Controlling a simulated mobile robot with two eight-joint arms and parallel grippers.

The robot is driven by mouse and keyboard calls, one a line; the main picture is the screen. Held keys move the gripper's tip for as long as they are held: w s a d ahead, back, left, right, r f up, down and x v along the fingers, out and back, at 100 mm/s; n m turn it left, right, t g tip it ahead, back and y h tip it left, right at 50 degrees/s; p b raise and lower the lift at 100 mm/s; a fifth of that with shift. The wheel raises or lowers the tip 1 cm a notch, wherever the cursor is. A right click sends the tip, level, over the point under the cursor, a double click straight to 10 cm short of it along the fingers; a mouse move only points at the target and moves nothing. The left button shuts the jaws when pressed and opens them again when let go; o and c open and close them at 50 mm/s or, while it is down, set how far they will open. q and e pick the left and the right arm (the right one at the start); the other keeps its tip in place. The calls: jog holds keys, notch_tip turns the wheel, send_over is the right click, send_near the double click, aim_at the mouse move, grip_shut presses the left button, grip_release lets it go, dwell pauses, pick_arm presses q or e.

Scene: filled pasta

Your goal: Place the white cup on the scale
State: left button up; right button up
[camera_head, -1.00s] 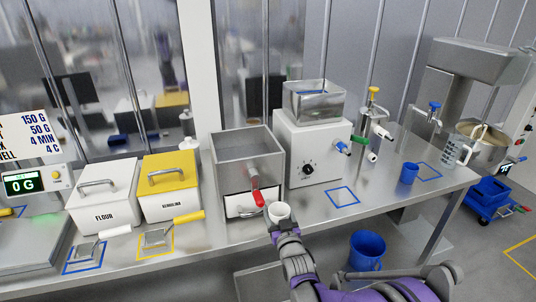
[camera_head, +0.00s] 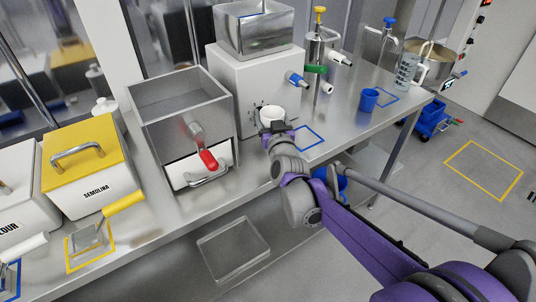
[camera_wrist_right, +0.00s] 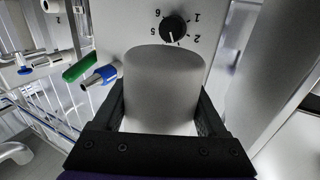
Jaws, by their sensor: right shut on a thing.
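The white cup (camera_head: 271,113) is held by my right gripper (camera_head: 276,128) in front of the white machine with the dial. In the right wrist view the cup (camera_wrist_right: 162,75) stands between the two dark fingers (camera_wrist_right: 162,110), which are shut on its sides. The cup looks about upright, and the gripper hides its lower part in the head view. I cannot tell from these views how far it is above the counter. The scale is out of view now. My left gripper is not in view.
The white machine (camera_head: 255,85) stands right behind the cup. A steel box with a red handle (camera_head: 208,160) is to its left, then the yellow-lidded semolina bin (camera_head: 90,160). A blue cup (camera_head: 369,99) stands to the right. A blue-outlined square (camera_head: 308,138) on the counter is empty.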

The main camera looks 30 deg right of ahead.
jog(key=shift+s+d+r, duration=0.1)
jog(key=shift+s, duration=0.1)
notch_tip(320, 180, down, 10)
jog(key=shift+w+r+b, duration=0.1)
jog(key=shift+r+b, duration=0.05)
jog(key=shift+b, duration=0.7)
jog(key=shift+f, duration=0.2)
jog(key=o, duration=1.3)
jog(key=shift+c, duration=0.2)
